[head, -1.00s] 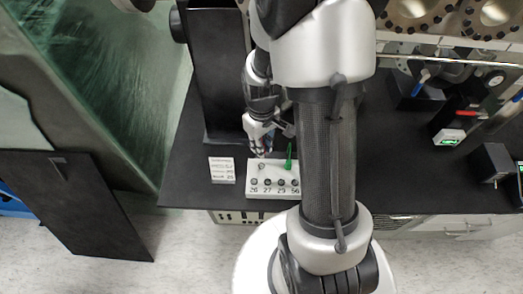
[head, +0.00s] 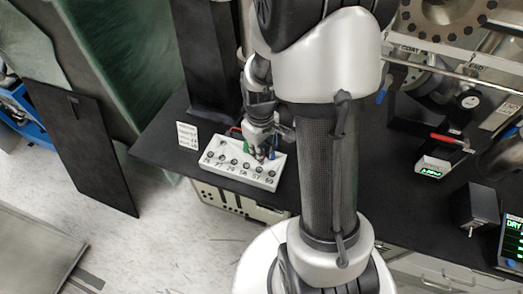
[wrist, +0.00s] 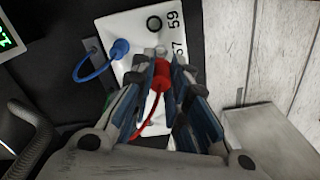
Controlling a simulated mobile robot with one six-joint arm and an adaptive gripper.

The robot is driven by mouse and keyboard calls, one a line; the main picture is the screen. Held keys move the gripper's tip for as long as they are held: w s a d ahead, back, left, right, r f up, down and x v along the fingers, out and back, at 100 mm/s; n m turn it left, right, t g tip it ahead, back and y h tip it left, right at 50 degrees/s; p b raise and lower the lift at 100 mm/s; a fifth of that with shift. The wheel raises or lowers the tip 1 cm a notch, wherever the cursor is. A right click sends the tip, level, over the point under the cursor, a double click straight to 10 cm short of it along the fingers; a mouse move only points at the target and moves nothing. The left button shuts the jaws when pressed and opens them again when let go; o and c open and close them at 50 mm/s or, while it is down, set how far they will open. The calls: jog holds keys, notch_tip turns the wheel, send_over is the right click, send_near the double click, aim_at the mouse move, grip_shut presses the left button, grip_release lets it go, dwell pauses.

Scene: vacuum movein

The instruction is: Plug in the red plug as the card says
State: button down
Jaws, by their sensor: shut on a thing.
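The white socket panel (head: 238,168) lies at the table's front edge, with a row of numbered holes. The white card (head: 188,135) stands just left of it; its small print is too blurred to read reliably. My gripper (head: 262,155) is over the panel's right part, by the numbers 57 and 59. In the wrist view it is shut on the red plug (wrist: 161,77), whose red cable (wrist: 150,128) trails back. The plug's tip points at the panel beside 57; I cannot tell whether it is in a hole. A blue plug (wrist: 120,48) is at the panel, beside it.
A black column (head: 205,60) stands behind the card. Valves and pipes (head: 440,70) fill the back right. A small green-lit display (head: 432,168) and a black box (head: 476,203) stand at the right.

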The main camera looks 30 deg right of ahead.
jog(key=shift+w+a+f+b, duration=0.15)
jog(key=shift+w+f+b, duration=0.15)
jog(key=shift+f, duration=0.15)
jog(key=shift+f+b, duration=0.3)
jog(key=shift+f, duration=0.1)
jog(key=shift+f+b, duration=1.4)
jog(key=shift+f, duration=0.3)
jog(key=shift+f+b, duration=0.8)
jog(key=shift+f, duration=0.3)
jog(key=c, duration=1.5)
grip_release()
notch_tip(320, 180, up, 12)
jog(key=shift+r, duration=0.1)
